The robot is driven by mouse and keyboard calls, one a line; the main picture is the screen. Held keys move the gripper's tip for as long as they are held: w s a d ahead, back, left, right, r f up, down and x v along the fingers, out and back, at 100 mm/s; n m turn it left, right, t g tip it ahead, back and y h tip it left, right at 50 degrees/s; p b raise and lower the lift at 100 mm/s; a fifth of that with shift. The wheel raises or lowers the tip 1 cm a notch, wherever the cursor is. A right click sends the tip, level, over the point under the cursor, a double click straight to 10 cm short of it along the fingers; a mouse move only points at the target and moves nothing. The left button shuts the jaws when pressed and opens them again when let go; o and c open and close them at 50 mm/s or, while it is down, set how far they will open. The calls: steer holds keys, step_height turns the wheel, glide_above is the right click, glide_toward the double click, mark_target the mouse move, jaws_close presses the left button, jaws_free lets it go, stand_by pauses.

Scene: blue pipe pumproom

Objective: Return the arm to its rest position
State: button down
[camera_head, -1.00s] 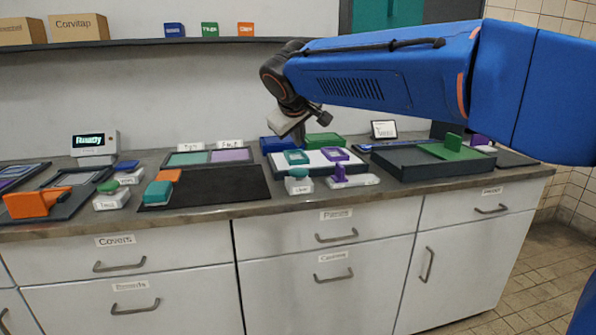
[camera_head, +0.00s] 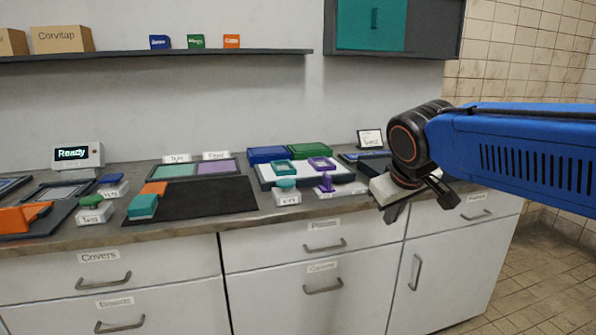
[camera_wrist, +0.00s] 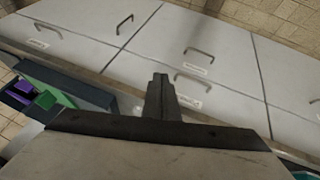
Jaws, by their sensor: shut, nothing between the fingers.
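My gripper (camera_head: 417,205) hangs at the right of the head view, in front of the counter's right part. It points downward and is shut with nothing in it. In the wrist view the dark fingers (camera_wrist: 160,98) are together, with the cabinet fronts behind them. My blue arm reaches in from the right edge of the head view. The arm and gripper hide most of the dark tray at the counter's right end; that tray (camera_wrist: 70,85) shows in the wrist view with green and purple pieces.
The counter (camera_head: 285,212) holds a black mat (camera_head: 205,200), an orange block (camera_head: 154,188), a teal block (camera_head: 142,206), and a white tray (camera_head: 265,173) with teal and purple frames. A display (camera_head: 78,155) reads "Ready". Drawers and tiled floor (camera_head: 530,280) lie below; the floor at right looks clear.

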steer(key=s+d+f+m, duration=0.2)
steer(key=s+d+f, duration=0.2)
steer(key=s+f, duration=0.4)
steer(key=s+d+f+m+g, duration=0.1)
steer(key=s+d+f, duration=0.3)
steer(key=s+f, duration=0.4)
steer(key=s+m, duration=0.1)
steer(key=s, duration=0.4)
steer(key=shift+g+y, duration=0.3)
steer(key=shift+y, duration=0.1)
steer(key=shift+d+r, duration=0.1)
